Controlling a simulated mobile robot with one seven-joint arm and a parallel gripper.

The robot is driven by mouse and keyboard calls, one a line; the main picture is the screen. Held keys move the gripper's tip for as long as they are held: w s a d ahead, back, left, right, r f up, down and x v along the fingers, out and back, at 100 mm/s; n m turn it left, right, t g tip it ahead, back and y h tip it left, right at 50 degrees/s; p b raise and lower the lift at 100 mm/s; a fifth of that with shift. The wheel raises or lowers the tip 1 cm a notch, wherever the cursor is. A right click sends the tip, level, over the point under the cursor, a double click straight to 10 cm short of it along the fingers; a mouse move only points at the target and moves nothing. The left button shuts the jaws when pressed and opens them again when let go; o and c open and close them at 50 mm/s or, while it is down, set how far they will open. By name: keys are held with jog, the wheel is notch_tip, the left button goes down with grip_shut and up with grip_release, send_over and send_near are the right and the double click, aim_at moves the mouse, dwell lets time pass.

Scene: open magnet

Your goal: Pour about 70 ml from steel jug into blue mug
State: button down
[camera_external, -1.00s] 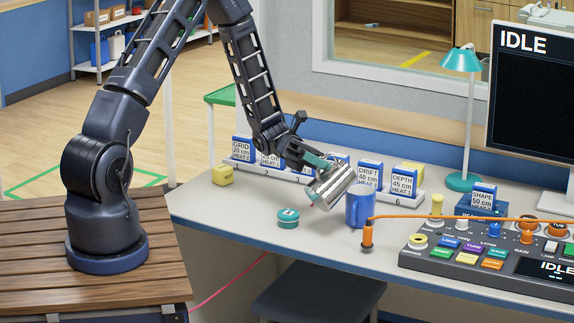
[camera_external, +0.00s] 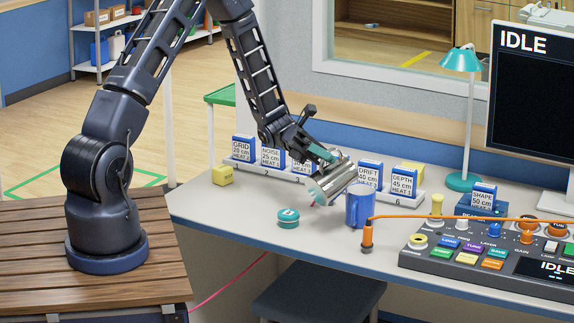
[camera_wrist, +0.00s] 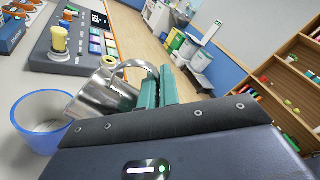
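The steel jug (camera_external: 337,180) is held tilted far over, its mouth end at the right, just above the rim of the blue mug (camera_external: 359,209). The mug stands upright on the bench. In the wrist view the jug (camera_wrist: 103,97) leans with its lip at the right side of the mug rim (camera_wrist: 40,97). My gripper (camera_external: 321,156) is shut on the jug's handle; its teal fingers (camera_wrist: 158,90) show at the handle in the wrist view. A pale floor or content shows inside the mug; I cannot tell the level. No stream is clearly visible.
A teal round lid-like piece (camera_external: 288,218) lies left of the mug. An orange post with a cable (camera_external: 367,238) stands close in front of it. Labelled blue cards (camera_external: 370,174) stand behind. A control console (camera_external: 490,258) is at right.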

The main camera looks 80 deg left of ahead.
aim_at(316, 175)
jog(key=shift+w+a+r+n, duration=0.1)
jog(key=shift+w+r+n, duration=0.15)
jog(key=shift+n, duration=0.05)
jog(key=shift+w+a+r+n, duration=0.25)
jog(key=shift+w+n, duration=0.15)
jog(key=shift+w, duration=0.2)
jog(key=shift+w+a+r+n, duration=0.25)
jog(key=shift+w+n, duration=0.15)
jog(key=shift+w, duration=0.15)
dwell(1.6)
jog(key=shift+d, duration=0.1)
jog(key=s+f+m, duration=0.1)
jog(key=s+d+m, duration=0.1)
jog(key=s+f+m, duration=0.1)
jog(key=s, duration=0.1)
jog(key=shift+d+f, duration=0.25)
jog(key=shift+f, duration=0.05)
jog(key=shift+s+d+f+m, duration=0.1)
jog(key=shift+s+f+m, duration=0.2)
jog(key=shift+f+m, duration=0.25)
jog(key=shift+s+d+f+m, duration=0.1)
jog(key=shift+s+f+m, duration=0.2)
jog(key=shift+f+m, duration=0.25)
dwell(0.7)
